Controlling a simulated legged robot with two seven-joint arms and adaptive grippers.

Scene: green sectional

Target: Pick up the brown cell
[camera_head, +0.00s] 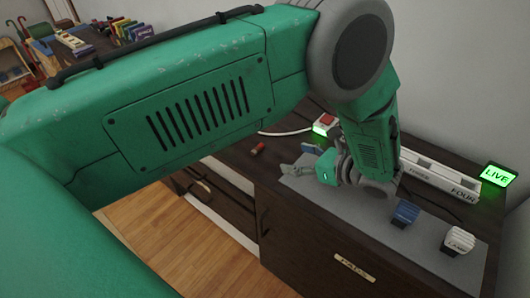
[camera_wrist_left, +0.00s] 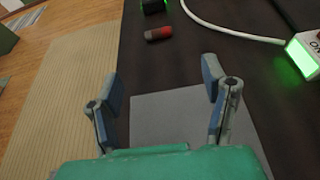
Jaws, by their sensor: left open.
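A small cylinder with a reddish-brown body and a dark grey end, likely the brown cell (camera_head: 258,149), lies on its side on the dark cabinet top. It also shows in the left wrist view (camera_wrist_left: 158,34), ahead of my fingertips and apart from them. My left gripper (camera_head: 300,160) is low over the grey mat, to the right of the cell in the head view. In the left wrist view its fingers (camera_wrist_left: 163,76) are spread with nothing between them. My right gripper is in neither view.
A grey mat (camera_head: 432,243) holds a blue block (camera_head: 405,214) and a white block (camera_head: 457,241). A white slotted holder (camera_head: 438,180) and a lit LIVE sign (camera_head: 497,175) stand behind. A green-lit box (camera_wrist_left: 300,57) has a white cable (camera_wrist_left: 222,28). A dark object (camera_wrist_left: 153,6) lies beyond the cell.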

